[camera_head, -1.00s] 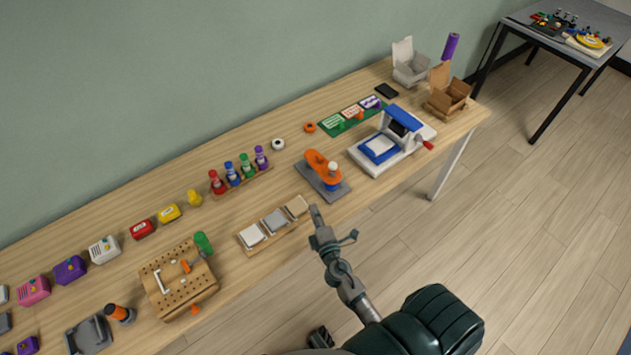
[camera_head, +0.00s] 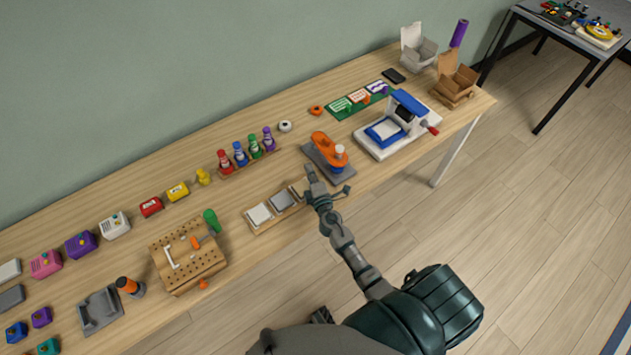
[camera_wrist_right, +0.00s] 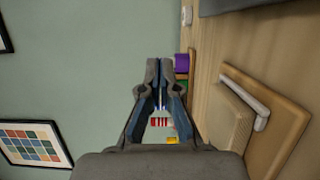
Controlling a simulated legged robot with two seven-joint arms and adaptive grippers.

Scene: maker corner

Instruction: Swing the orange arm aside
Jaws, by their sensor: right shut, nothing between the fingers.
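My right gripper (camera_head: 310,172) is shut and empty, just left of the base's front part. Whether it touches the base cannot be told. In the right wrist view my gripper's fingers (camera_wrist_right: 160,68) point along the bench, and the orange arm cannot be made out there. My left gripper is not in view.
A wooden tray (camera_head: 255,231) with pale and grey tiles sits close left of my right gripper. A white-and-blue press (camera_head: 375,147) stands to the right of the grey base. Coloured bottles (camera_head: 240,155) stand behind. Floor is open in front of the bench.

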